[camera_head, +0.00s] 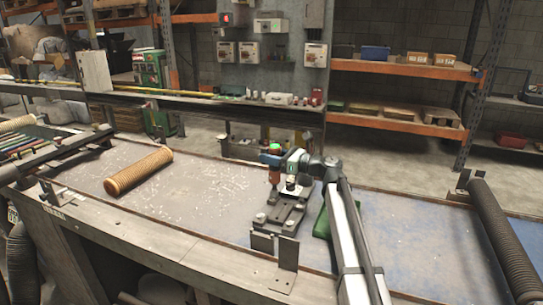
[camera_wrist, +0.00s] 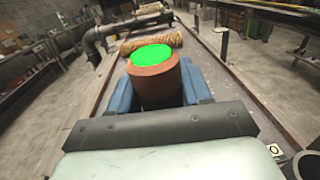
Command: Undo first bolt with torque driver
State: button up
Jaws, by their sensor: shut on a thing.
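The torque driver (camera_head: 274,175) is an orange-brown upright cylinder with a bright green top. It stands above the left part of the dark metal fixture (camera_head: 281,212) on the table. My gripper (camera_head: 271,159) is shut around the driver's upper part. In the wrist view the blue fingers of my gripper (camera_wrist: 158,92) press on both sides of the driver (camera_wrist: 154,78), and its green cap faces the camera. The driver's lower tip is small in the head view, and I cannot tell whether it touches a bolt. The bolts themselves are too small to make out clearly.
A tan mesh tube (camera_head: 139,172) lies on the table to the left. A green object (camera_head: 322,222) lies right of the fixture, partly behind my arm. An upright metal bracket (camera_head: 286,262) stands at the front edge. The table between tube and fixture is clear.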

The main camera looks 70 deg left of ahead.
aim_at(272, 146)
jog(key=shift+f, duration=0.3)
dwell(0.9)
jog(key=shift+r, duration=0.25)
dwell(0.5)
jog(key=shift+r, duration=3)
